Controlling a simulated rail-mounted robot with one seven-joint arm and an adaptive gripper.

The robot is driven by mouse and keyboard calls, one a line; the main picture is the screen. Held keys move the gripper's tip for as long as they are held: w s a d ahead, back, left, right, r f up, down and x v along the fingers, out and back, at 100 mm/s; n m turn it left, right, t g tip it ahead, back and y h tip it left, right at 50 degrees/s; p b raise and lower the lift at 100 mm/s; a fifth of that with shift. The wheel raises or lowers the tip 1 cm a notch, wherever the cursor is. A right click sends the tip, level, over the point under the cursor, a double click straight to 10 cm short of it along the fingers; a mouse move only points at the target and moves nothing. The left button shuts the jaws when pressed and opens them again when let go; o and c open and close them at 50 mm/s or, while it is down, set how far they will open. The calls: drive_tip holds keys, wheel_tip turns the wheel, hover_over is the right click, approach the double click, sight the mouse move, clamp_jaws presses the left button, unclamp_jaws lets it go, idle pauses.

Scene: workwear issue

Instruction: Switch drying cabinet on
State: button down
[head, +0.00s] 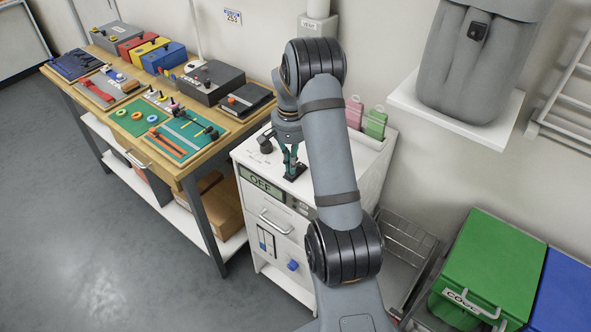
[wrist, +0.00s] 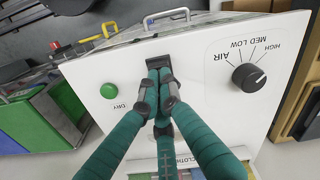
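The white drying cabinet (head: 240,158) stands in the middle of the head view, and its front display (head: 262,184) reads OFF. Its white top panel (wrist: 100,75) fills the wrist view. A black switch plate (wrist: 158,62) lies at the panel's middle, partly hidden by my fingers; its position cannot be told. My gripper (wrist: 158,78) has its teal fingers drawn together, grey tips at or just over the plate. It also shows in the head view (head: 293,171). A green round button (wrist: 108,91) marked DRY is left of the fingers, and a black knob (wrist: 249,76) is right.
The knob's scale reads AIR, LOW, MED, HIGH. Pink (head: 354,113) and green (head: 375,123) tags stand at the cabinet's back. A wooden workbench (head: 190,168) with tools is at left.

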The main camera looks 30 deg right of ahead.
drive_tip(key=shift+f+b, duration=0.35)
drive_tip(key=shift+f, duration=0.05)
drive_tip(key=shift+r, duration=0.15)
drive_tip(key=shift+r+p, duration=2.7)
drive_tip(key=shift+r, duration=0.75)
drive_tip(key=shift+f, duration=0.2)
wheel_tip(320, 180, down, 7)
drive_tip(key=b, duration=0.5)
drive_tip(key=shift+r, duration=0.25)
